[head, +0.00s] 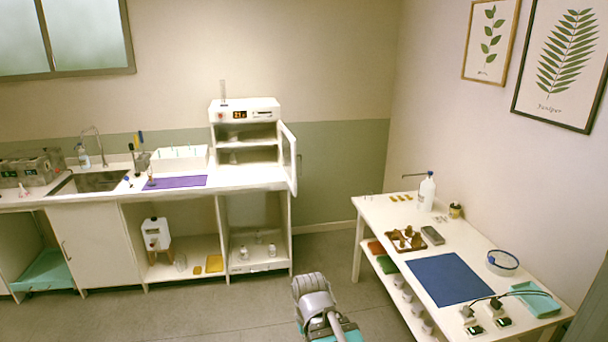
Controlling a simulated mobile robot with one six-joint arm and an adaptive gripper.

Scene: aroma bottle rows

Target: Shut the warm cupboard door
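The warm cupboard (246,104) is a white box with a small lit display, standing at the right end of the long counter. Its front is open and shows inner shelves. Its door (289,157) is hinged at the right side and stands wide open, swung out toward the room past the counter's end. A handle shows on the door. Part of my own arm shows at the bottom centre, well apart from the door, with floor between. My gripper's fingers are not visible.
The long counter (240,177) holds a sink (92,181), a purple mat (175,182) and a white rack. A white side table (383,214) on the right carries bottles, a blue mat (449,278) and a teal tray (535,299). The floor (320,253) between them is clear.

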